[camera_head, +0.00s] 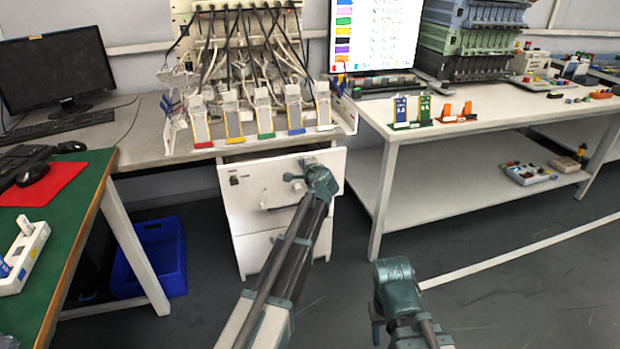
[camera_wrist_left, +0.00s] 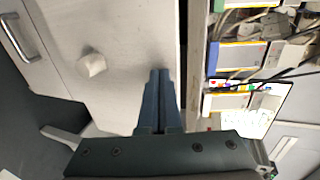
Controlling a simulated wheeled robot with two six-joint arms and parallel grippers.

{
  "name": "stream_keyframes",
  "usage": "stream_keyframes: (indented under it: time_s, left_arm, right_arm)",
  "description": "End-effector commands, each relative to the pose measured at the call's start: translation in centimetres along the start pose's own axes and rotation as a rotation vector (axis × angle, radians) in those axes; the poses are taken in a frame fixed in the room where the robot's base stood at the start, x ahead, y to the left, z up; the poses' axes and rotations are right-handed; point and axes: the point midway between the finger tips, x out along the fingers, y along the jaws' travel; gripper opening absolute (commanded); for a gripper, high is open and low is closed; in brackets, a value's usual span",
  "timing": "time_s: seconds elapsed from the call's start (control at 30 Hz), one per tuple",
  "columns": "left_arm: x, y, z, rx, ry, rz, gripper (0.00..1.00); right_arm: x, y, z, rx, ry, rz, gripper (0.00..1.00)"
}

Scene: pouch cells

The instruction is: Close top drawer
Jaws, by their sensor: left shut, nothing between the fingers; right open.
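The white drawer cabinet stands under the middle workbench. Its top drawer (camera_head: 250,200) has a dark lock at the left and a bar handle. In the left wrist view the drawer front (camera_wrist_left: 115,35) shows a pale knob (camera_wrist_left: 92,65) and the metal handle (camera_wrist_left: 22,38). My left gripper (camera_head: 296,172) is at the upper part of the drawer front. In the wrist view its fingers (camera_wrist_left: 160,76) are shut and empty, with tips close to the front near its top edge; contact is unclear. The drawer looks nearly flush, but any small gap is hard to judge. My right gripper (camera_head: 376,328) is open, low over the floor.
The workbench (camera_head: 150,140) above the drawer carries several pouch-cell holders (camera_head: 234,118) along its front edge.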

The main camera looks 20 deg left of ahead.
Motion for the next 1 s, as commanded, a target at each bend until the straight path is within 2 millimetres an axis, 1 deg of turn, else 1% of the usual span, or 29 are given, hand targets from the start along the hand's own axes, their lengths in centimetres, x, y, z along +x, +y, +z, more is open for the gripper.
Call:
stream_keyframes:
  time_s: [0.03,0.1,0.2,0.4,0.6,1.0]
  left_arm:
    - [1.7,-0.5,-0.2,-0.001,-0.001,0.0,0.0]
    - [3.1,-1.0,-0.3,0.001,-0.001,0.0,0.0]
    - [4.9,-1.6,-0.2,-0.001,0.0,-0.001,0.0]
    - [7.4,-2.3,-0.2,0.001,0.001,0.0,0.0]
    - [8.6,-2.7,-0.1,0.0,0.001,-0.001,0.0]
    - [9.1,-3.0,-0.1,0.002,0.002,-0.003,0.0]
  right_arm:
    - [0.0,0.0,0.0,0.0,0.0,0.0,0.5]
    - [0.0,0.0,0.0,0.0,0.0,0.0,0.5]
    - [0.0,0.0,0.0,0.0,0.0,0.0,0.5]
    - [0.0,0.0,0.0,0.0,0.0,0.0,0.5]
    - [0.0,0.0,0.0,0.0,0.0,0.0,0.5]
    - [0.0,0.0,0.0,0.0,0.0,0.0,0.5]
